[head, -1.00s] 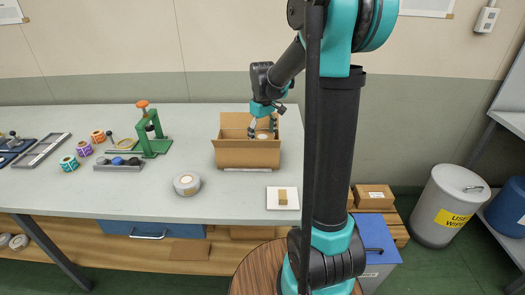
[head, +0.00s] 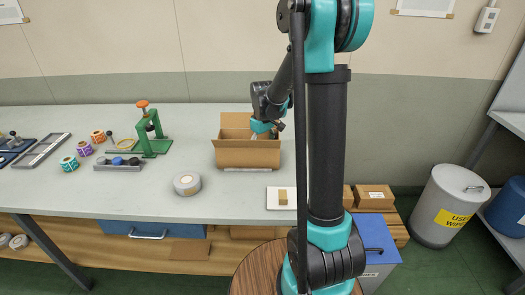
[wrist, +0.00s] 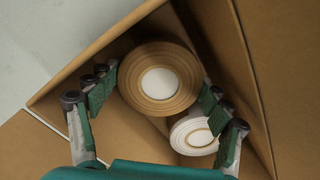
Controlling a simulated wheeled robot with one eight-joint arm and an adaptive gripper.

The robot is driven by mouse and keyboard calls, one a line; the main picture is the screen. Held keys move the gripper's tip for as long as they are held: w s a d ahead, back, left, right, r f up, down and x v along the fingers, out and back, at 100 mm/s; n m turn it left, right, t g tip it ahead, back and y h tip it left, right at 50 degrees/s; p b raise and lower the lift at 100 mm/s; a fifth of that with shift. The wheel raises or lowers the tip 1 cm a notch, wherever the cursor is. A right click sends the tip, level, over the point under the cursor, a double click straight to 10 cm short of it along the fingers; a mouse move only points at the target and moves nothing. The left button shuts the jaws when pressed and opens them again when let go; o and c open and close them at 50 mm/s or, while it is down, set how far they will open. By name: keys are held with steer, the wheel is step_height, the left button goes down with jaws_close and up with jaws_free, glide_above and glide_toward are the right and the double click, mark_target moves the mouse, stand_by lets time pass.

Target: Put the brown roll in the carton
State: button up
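The carton (head: 247,155) stands open on the bench, and its brown walls surround my gripper in the wrist view (wrist: 245,60). The brown roll (wrist: 134,84), with a pale core, is between the fingers of my gripper (wrist: 160,80), which touch it on both sides. The roll is inside the carton's opening; whether it touches the floor I cannot tell. A white roll (wrist: 182,136) lies in the carton, partly covered by the brown roll. In the head view my gripper (head: 263,134) reaches down into the carton, and its fingertips are mostly hidden.
A grey tape roll (head: 187,184) lies left of the carton. A green press (head: 152,143) and several small coloured rolls stand further left.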

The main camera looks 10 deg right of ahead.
steer(key=o, duration=0.3)
step_height(320, 180, up, 12)
steer(key=shift+r, duration=0.15)
stand_by(0.5)
stand_by(1.0)
